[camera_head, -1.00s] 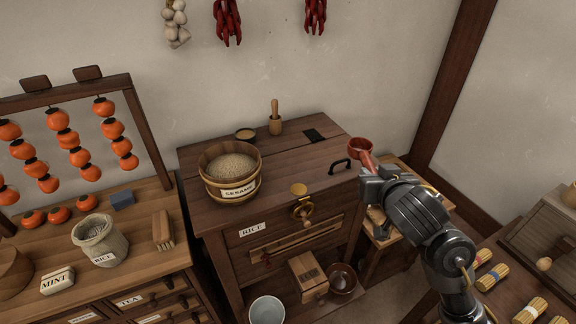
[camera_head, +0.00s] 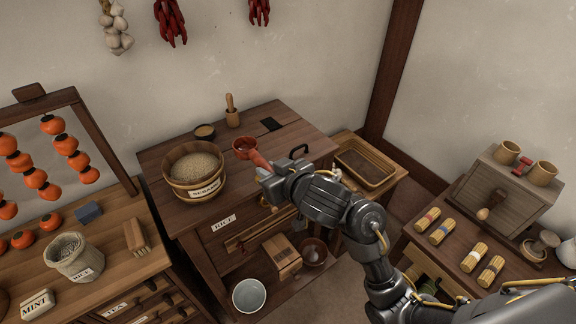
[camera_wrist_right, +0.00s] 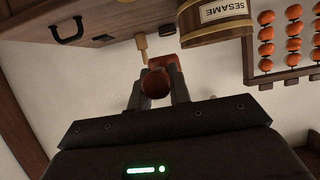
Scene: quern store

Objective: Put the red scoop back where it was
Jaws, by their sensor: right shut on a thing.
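The red scoop (camera_head: 246,147) is in my right gripper (camera_head: 266,173), bowl pointing away from the gripper. It appears held above the wooden cabinet top (camera_head: 225,160), between the sesame tub (camera_head: 193,174) and the black handle. In the right wrist view, the scoop (camera_wrist_right: 158,80) sits between the two fingers of the gripper (camera_wrist_right: 158,95), which are shut on its handle. The sesame tub (camera_wrist_right: 215,22) shows beside it there. My left gripper is not in view.
A dark square (camera_head: 271,125) and a black handle (camera_head: 299,151) lie to the right. An empty wooden tray (camera_head: 365,165) sits on a stand further right.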

